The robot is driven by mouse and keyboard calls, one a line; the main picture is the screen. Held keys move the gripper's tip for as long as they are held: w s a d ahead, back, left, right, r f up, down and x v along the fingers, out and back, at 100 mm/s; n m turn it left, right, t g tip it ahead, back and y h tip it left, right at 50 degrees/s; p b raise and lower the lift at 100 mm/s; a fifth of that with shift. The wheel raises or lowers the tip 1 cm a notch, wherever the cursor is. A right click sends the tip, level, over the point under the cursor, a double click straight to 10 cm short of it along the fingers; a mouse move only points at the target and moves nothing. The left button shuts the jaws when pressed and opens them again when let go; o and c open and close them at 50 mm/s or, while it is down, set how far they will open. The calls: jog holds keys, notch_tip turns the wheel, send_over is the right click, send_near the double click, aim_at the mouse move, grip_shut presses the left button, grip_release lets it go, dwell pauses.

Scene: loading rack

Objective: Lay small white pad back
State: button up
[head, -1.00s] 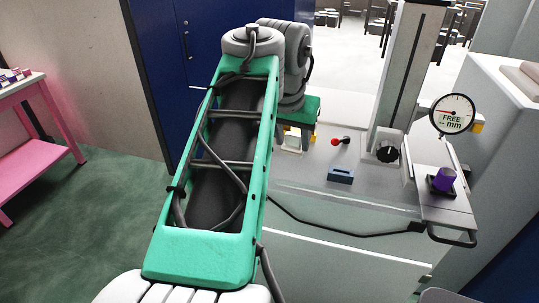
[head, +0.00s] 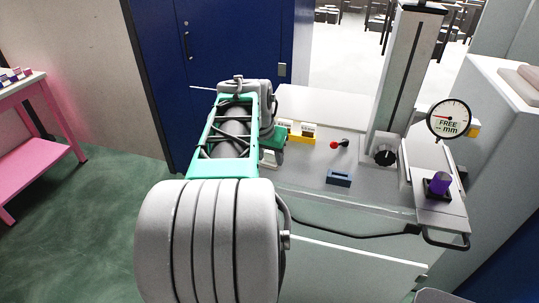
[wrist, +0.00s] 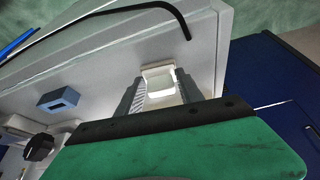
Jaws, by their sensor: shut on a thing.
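The small white pad (wrist: 160,83) shows in the wrist view between the two grey fingers of my gripper (wrist: 160,97), with a cream edge around it. The fingers are shut on it. In the head view my gripper is mostly hidden behind my green forearm, over the left part of the grey bench (head: 310,170). A pale piece that looks like the pad shows there (head: 269,158). I cannot tell whether the pad touches the bench top.
A yellow holder (head: 302,139) with pale pieces stands just right of my arm. A red-knobbed lever (head: 340,144), a blue slotted block (head: 339,178), a black knob (head: 385,155), a column (head: 405,75), a dial gauge (head: 450,119) and a purple cylinder (head: 439,183) stand further right.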

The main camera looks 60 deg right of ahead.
jog(key=shift+f, duration=0.25)
jog(key=o, duration=1.2)
jog(key=shift+r, duration=0.1)
jog(key=shift+r, duration=0.1)
